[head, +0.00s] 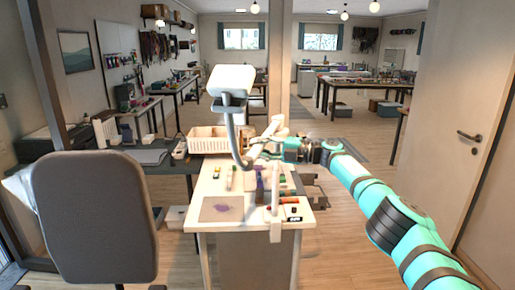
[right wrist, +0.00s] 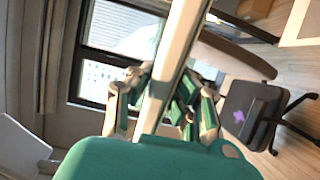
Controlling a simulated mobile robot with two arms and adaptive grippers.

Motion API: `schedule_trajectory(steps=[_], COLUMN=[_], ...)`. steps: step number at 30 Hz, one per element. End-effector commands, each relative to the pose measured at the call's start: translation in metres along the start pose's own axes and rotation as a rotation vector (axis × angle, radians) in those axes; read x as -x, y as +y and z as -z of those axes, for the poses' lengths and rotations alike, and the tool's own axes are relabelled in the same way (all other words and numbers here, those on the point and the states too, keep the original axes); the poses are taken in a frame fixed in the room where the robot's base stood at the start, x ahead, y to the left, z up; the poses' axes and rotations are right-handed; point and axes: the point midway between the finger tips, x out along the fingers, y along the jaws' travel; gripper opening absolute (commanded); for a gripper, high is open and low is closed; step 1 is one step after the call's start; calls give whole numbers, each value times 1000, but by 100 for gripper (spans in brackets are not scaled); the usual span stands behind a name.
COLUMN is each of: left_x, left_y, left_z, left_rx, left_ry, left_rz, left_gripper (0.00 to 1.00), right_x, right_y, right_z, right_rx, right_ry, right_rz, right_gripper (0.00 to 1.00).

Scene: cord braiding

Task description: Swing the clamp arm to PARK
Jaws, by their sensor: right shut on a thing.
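The clamp arm shows in the right wrist view as a long pale bar (right wrist: 178,50) running up between the fingers. In the head view my right gripper (head: 266,149) is above the far part of the white worktable (head: 208,185), at a pale slanting bar beside the lamp stem. In the right wrist view its green and beige fingers (right wrist: 163,84) are closed around the bar, one on each side. A pale upright post (head: 275,195) stands at the table's front right. No PARK marking can be read. My left gripper is not in view.
A white lamp head (head: 231,79) on a grey curved stem rises over the table, left of my gripper. A cream basket (head: 208,141) stands at the table's back left. A dark chair (head: 95,215) is at the left, and a door (head: 455,120) at the right.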

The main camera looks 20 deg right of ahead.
Motion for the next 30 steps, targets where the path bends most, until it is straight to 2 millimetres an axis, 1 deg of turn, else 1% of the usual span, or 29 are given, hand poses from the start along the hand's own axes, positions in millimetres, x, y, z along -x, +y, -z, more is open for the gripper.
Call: schedule_trajectory(steps=[2,3,6,9,14,17,20,23,30], left_x=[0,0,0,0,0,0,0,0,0], left_y=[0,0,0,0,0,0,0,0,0], left_z=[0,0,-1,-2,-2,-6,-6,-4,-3], left_rx=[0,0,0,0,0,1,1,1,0], left_ry=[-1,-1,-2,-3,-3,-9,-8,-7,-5], left_rz=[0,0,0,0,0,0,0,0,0], left_gripper=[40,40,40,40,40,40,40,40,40], right_x=[-1,-1,-1,-1,-1,0,7,21,72], right_y=[1,1,1,1,1,0,0,-1,0], right_z=[1,1,1,1,0,0,0,-1,-1], right_rx=[2,2,1,1,1,1,0,1,1], right_ry=[2,2,2,1,0,0,0,-2,-2], right_rz=[-2,-3,-3,-2,-2,-1,-1,0,0], right_gripper=[0,18,31,42,42,42,42,42,42])
